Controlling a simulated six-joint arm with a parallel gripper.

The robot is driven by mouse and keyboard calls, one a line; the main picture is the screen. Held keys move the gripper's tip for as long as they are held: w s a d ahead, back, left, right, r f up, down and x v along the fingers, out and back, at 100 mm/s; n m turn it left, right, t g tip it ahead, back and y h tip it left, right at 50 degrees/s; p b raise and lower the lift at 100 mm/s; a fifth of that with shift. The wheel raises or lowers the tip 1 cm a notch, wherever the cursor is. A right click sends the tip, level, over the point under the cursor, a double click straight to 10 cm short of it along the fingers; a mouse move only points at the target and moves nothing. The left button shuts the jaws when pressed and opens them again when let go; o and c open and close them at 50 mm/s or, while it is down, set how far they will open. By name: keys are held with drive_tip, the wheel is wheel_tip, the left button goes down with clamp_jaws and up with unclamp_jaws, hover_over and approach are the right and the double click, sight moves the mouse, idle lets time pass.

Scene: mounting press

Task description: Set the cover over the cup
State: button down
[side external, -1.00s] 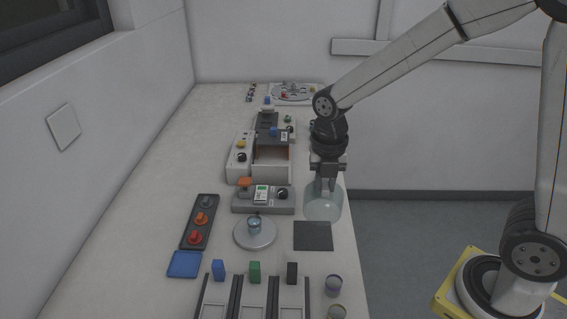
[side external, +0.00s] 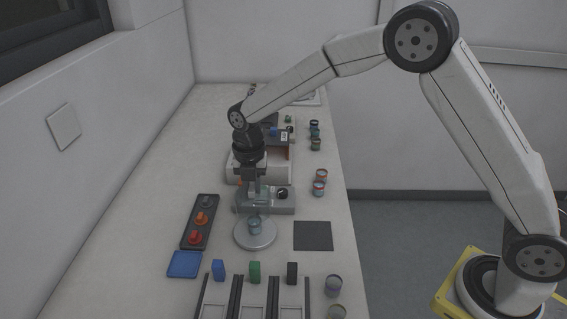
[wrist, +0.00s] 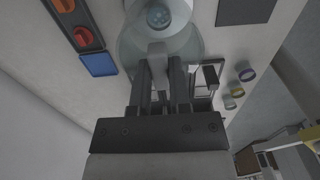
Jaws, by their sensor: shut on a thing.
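My gripper (side external: 256,188) is shut on the knob of the clear dome-shaped cover (side external: 247,202). It holds the cover raised, with its lower part near the cup in the side view. The small glassy cup (side external: 255,226) stands upright on a round pale plate (side external: 255,241). In the wrist view, my gripper (wrist: 160,66) has the grey knob between its fingers. The cup (wrist: 158,17) shows through or beside the cover's faint wall (wrist: 183,12); the exact gap between them is hard to tell.
A grey device (side external: 283,206) stands just behind the plate. A tray of coloured knobs (side external: 200,220) lies to the left, a blue pad (side external: 185,264) at front left, and a dark mat (side external: 313,236) to the right. Coloured blocks stand in front.

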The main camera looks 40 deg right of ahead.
drive_tip(key=shift+w+f, duration=0.1)
drive_tip(key=shift+f, duration=0.1)
drive_tip(key=shift+f, duration=3.05)
drive_tip(key=shift+f, duration=0.15)
idle(0.4)
unclamp_jaws()
idle(0.5)
idle(0.4)
drive_tip(key=shift+r, duration=3.45)
